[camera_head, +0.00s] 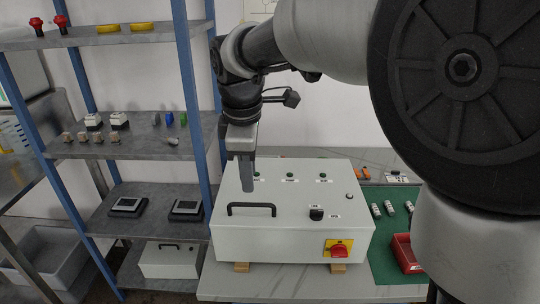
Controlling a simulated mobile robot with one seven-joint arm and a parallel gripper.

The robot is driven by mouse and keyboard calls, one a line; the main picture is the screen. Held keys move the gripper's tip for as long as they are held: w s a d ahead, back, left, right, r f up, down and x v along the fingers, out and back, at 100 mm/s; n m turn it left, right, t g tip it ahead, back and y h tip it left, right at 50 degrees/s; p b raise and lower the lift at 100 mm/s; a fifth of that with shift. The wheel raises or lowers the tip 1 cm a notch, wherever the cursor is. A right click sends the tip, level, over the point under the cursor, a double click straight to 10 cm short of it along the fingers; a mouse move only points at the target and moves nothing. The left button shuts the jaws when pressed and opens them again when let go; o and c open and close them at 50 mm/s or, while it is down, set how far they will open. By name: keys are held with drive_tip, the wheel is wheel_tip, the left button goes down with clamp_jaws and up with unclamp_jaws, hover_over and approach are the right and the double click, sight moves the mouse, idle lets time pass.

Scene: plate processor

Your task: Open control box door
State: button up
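The control box (293,238) is a light grey box on wooden blocks on the table. Its door, the sloping top face, looks closed. A black bar handle (251,207) sits on the door's left part. A black knob (316,214), a red switch on a yellow plate (338,249) and several green buttons are also on the box. My gripper (247,187) points down over the door's left part, above and behind the handle in the picture, apparently not touching it. Its fingers overlap in this view, so their opening is hidden.
A blue-framed shelf (190,75) with small parts and black devices stands close on the left. The table (300,284) has a bare strip in front of the box. A green mat (384,261) with parts and a red bin (405,253) lies to the right, partly behind my arm.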

drive_tip(key=b, duration=0.1)
hover_over(252, 217)
wheel_tip(252, 217, down, 8)
drive_tip(key=shift+f, duration=0.25)
clamp_jaws()
